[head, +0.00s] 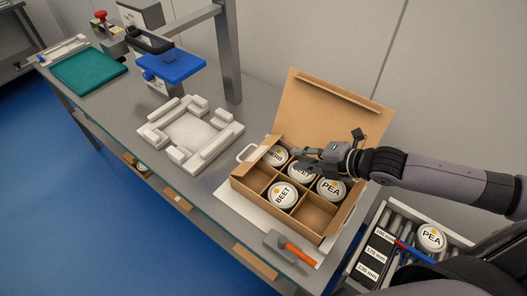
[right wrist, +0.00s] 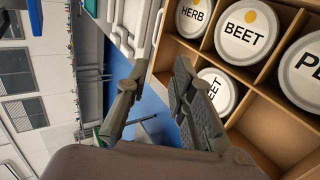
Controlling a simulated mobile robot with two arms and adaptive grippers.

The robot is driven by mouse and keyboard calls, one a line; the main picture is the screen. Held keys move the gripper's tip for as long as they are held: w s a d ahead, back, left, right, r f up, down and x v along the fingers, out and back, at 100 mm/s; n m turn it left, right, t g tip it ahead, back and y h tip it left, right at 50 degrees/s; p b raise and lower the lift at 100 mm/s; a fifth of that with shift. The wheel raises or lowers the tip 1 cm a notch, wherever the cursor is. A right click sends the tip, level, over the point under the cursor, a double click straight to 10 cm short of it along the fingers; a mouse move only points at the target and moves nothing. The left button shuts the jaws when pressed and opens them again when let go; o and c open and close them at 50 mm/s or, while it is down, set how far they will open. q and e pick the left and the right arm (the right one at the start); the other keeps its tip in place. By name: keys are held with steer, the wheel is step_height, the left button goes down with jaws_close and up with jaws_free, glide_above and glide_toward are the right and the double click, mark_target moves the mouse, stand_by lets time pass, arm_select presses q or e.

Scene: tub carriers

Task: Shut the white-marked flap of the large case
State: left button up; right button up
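The large case (head: 237,184) is a brown cardboard box with a grid of compartments. A tall brown flap (head: 335,112) stands open along its back edge. I cannot make out a white mark on it. Lidded tubs sit in the case: HERB (head: 277,156), BEET (head: 283,194), PEA (head: 331,189) and another BEET (head: 299,173), partly covered by my gripper. My right gripper (head: 304,157) is above the case, in front of the flap. In the right wrist view, its fingers (right wrist: 160,65) are apart with nothing between them. My left gripper is out of view.
A white loop handle (head: 243,153) shows at the case's left. A white moulded fixture (head: 192,132) and blue-topped device (head: 174,66) stand farther left. An orange-handled tool (head: 296,250) lies in front. A roller rack with a PEA tub (head: 431,237) is at right.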

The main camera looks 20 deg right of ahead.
mark_target(263, 154)
steer(key=p+x, duration=0.3)
steer(key=x, duration=1.2)
steer(key=shift+w+a+f, duration=0.1)
steer(key=shift+a, duration=0.1)
steer(key=shift+c, duration=0.4)
jaws_close()
